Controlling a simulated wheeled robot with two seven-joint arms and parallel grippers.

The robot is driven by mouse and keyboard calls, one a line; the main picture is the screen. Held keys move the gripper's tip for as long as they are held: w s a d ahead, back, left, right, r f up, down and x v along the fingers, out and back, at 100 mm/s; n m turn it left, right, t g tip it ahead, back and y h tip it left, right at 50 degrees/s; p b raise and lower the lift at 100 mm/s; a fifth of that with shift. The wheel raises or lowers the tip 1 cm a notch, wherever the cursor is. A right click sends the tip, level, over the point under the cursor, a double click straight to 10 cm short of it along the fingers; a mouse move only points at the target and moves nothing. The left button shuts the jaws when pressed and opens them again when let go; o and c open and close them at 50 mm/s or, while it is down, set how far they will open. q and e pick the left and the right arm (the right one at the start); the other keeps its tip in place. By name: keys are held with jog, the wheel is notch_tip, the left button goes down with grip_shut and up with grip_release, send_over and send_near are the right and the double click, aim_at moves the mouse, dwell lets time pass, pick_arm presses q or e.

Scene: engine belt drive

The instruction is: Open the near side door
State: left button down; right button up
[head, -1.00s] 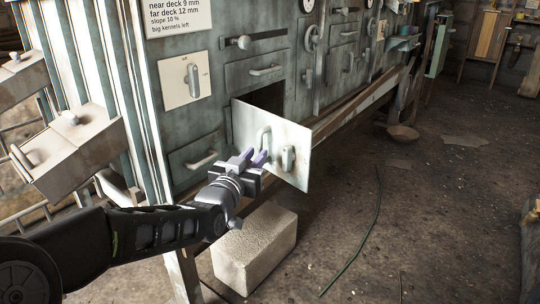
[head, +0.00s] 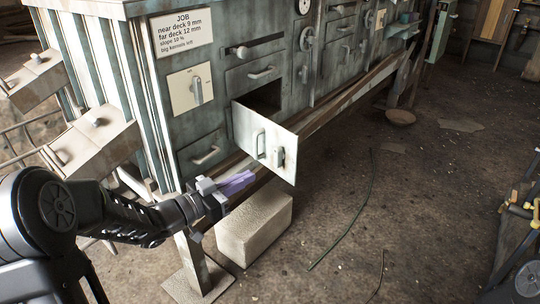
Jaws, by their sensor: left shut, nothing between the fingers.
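The near side door (head: 248,132) is a pale grey panel low on the green cabinet front. It stands swung outward, with a dark opening (head: 264,97) showing behind it. On its face are a vertical bar handle (head: 259,144) and a small latch knob (head: 278,157). My left gripper (head: 246,180) has purple fingertips and is shut on nothing. In the picture it is just below and left of the door, clear of the handle. My right gripper is not in view.
A pale block (head: 254,226) stands on the floor below the gripper. A closed drawer (head: 203,155) is left of the door. A wooden rail (head: 330,115) runs along the cabinet's foot. A thin green cord (head: 345,232) lies on otherwise mostly open floor.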

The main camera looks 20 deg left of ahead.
aim_at(294, 153)
pick_arm(q)
jog(key=shift+w, duration=0.1)
jog(key=b+x, duration=0.3)
jog(key=x, duration=1)
jog(key=shift+w, duration=0.1)
jog(key=shift+w+d, duration=0.2)
jog(key=shift+w, duration=0.1)
